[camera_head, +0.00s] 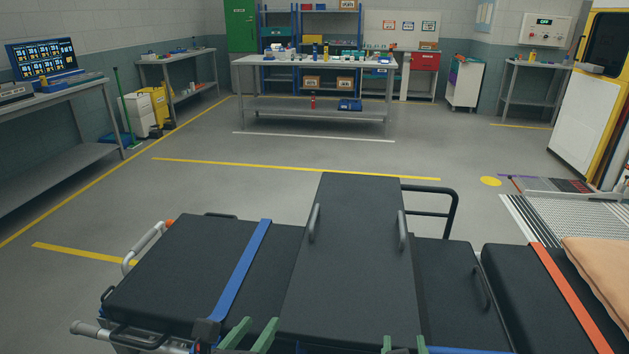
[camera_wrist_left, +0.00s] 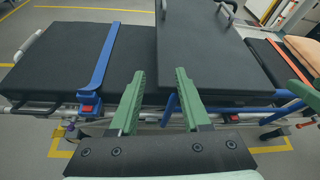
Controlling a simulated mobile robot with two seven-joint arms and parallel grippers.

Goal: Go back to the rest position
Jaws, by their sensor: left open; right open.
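My left gripper (camera_head: 250,335) shows its green fingers at the bottom of the head view, over the near edge of a black-padded stretcher (camera_head: 180,270). In the left wrist view the left gripper (camera_wrist_left: 159,78) is open, with nothing between its fingers. My right gripper (camera_head: 404,346) shows only its green fingertips at the bottom edge; it is open, and no object shows in it. A dark board (camera_head: 350,255) with two grey handles lies across the stretcher, between and beyond the grippers.
A blue strap (camera_head: 240,270) and an orange strap (camera_head: 568,295) cross the padding. A tan blanket (camera_head: 600,265) lies at right. A metal workbench (camera_head: 315,62) stands at the back, another bench (camera_head: 60,102) at left. The floor beyond the stretcher is clear.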

